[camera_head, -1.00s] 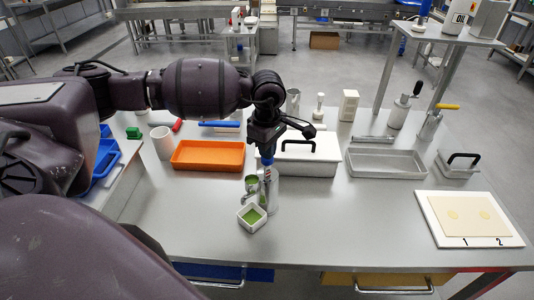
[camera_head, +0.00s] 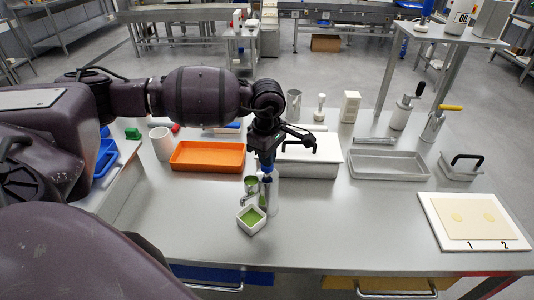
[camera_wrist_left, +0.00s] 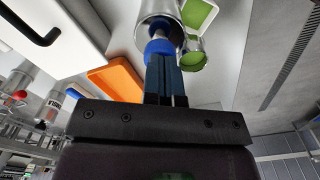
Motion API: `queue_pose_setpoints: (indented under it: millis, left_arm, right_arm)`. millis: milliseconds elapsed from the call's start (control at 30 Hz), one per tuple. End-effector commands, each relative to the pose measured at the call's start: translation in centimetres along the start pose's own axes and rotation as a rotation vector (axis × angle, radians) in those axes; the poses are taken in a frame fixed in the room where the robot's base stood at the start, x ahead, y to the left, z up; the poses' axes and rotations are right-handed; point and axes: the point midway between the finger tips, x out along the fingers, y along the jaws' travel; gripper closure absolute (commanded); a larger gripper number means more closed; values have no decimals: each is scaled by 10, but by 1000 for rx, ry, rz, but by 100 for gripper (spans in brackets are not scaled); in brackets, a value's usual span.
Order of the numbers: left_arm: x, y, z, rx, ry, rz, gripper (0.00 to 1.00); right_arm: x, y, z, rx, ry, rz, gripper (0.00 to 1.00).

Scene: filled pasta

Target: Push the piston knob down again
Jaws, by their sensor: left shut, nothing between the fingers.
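A silver filling dispenser (camera_head: 273,197) stands upright on the table, its blue piston knob (camera_wrist_left: 160,47) facing the camera in the left wrist view. My left gripper (camera_head: 266,170) is shut and empty, its fingers pointing down at the top of the dispenser. In the left wrist view the fingertips (camera_wrist_left: 160,57) overlap the knob and appear to touch it. A side cup (camera_wrist_left: 193,57) with green filling adjoins the dispenser. A small white square bowl (camera_head: 251,218) with green filling sits in front of it. The hand partly hides the knob in the head view.
An orange tray (camera_head: 207,168) lies to the left, and a white lidded box (camera_head: 310,172) with a black handle stands close behind right. A grey tray (camera_head: 388,177) and a board with a pasta sheet (camera_head: 470,238) are farther right. The table's front middle is clear.

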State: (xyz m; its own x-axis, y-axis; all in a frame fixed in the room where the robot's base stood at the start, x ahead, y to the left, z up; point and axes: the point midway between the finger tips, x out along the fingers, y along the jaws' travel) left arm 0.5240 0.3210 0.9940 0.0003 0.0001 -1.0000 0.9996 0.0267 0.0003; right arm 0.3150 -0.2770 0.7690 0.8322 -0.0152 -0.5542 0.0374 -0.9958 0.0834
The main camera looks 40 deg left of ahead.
Motion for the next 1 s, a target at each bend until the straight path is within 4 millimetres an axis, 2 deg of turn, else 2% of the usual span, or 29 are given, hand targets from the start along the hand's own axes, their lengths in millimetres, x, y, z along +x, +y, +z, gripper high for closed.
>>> queue_pose_setpoints:
  millis: [100,267,700,1000]
  left_arm:
    - [5,-1,0,0,0,-4,100]
    - [0,-1,0,0,0,-2,100]
    - [-36,0,0,0,0,2,100]
    - [-60,0,0,0,0,3,100]
  right_arm:
    - [0,0,5,0,-6,0,36]
    - [-1,0,1,0,-3,0,36]
    - [-4,2,-27,-2,31,-1,36]
    - [-10,3,-39,-2,38,0,36]
